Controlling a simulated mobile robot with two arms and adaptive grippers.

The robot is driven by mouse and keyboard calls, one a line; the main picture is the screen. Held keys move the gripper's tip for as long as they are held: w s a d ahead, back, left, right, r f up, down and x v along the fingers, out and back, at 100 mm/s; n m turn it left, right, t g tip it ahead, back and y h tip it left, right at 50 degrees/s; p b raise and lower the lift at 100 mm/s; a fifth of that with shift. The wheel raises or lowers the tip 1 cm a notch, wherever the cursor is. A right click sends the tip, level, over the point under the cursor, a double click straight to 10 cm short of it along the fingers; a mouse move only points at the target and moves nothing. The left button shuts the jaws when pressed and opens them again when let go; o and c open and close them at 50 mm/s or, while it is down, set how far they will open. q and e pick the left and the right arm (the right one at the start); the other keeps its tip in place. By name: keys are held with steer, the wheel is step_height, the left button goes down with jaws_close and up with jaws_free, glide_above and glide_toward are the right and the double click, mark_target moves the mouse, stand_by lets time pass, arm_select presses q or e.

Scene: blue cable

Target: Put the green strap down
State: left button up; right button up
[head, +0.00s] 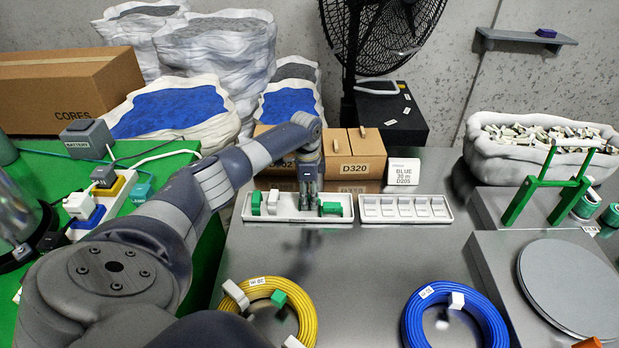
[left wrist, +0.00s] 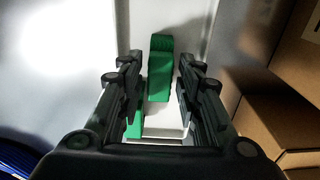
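A white tray (head: 348,207) stands on the grey table. A green strap (head: 331,208) lies in its right part, beside my left gripper. Another green strap (head: 256,203) stands near the tray's left end, next to a white strap (head: 272,202). My left gripper (head: 307,203) points down into the tray. In the left wrist view its fingers (left wrist: 158,95) are apart. A green piece (left wrist: 160,75) shows ahead between them, and another green piece (left wrist: 135,122) is partly hidden by the left finger. No strap is visibly clamped. My right gripper is not in view.
An empty compartment tray (head: 404,209) stands just to the right. Cardboard boxes (head: 354,155) stand close behind the trays. Yellow (head: 312,318) and blue (head: 412,318) cable coils lie in front. A green stand (head: 518,200) is at the right. The table's middle is clear.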

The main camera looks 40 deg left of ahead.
arm_select(q)
step_height(320, 180, up, 12)
steer(key=shift+a+r, duration=0.15)
steer(key=shift+a, duration=0.05)
stand_by(0.6)
steer(key=shift+s, duration=0.15)
stand_by(0.4)
